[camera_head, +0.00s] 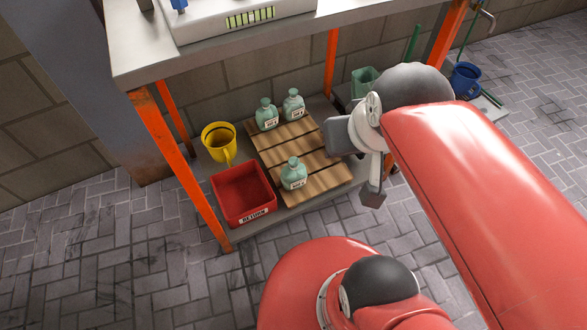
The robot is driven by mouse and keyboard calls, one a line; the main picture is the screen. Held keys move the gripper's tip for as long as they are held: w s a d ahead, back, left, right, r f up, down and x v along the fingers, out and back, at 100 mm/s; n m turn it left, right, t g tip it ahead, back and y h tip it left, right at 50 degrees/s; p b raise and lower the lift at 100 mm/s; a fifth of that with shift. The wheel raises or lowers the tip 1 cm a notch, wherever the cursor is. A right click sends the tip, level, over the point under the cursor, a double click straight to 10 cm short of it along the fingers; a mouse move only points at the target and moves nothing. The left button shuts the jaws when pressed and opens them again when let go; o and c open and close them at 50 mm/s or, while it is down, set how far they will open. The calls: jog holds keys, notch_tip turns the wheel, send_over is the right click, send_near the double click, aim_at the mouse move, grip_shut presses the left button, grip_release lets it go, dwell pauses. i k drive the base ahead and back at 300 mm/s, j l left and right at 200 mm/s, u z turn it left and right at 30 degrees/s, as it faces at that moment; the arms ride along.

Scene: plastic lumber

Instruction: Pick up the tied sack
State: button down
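Three small grey-green items with narrow necks and white labels stand on a slatted wooden board (318,160) on the low shelf. They look like tied sacks, but bottles are possible at this size. The back left one (267,117) and the back right one (293,106) stand close together; the front one (293,174) stands apart. My gripper (371,192) is to the right of the board, above its right edge in the picture, and apart from all three. No held thing shows in it. Its finger opening is not clear from this angle.
A yellow mug (219,143) and a red bin marked RETURN (242,194) stand left of the board. Orange posts (180,170) and the upper tabletop (140,60) frame the shelf.

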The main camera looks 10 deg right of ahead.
aim_at(295, 175)
jog(key=i+j+z, duration=0.15)
jog(key=j+z, duration=0.15)
jog(key=j, duration=0.45)
jog(key=j+z, duration=0.3)
jog(key=j, duration=0.45)
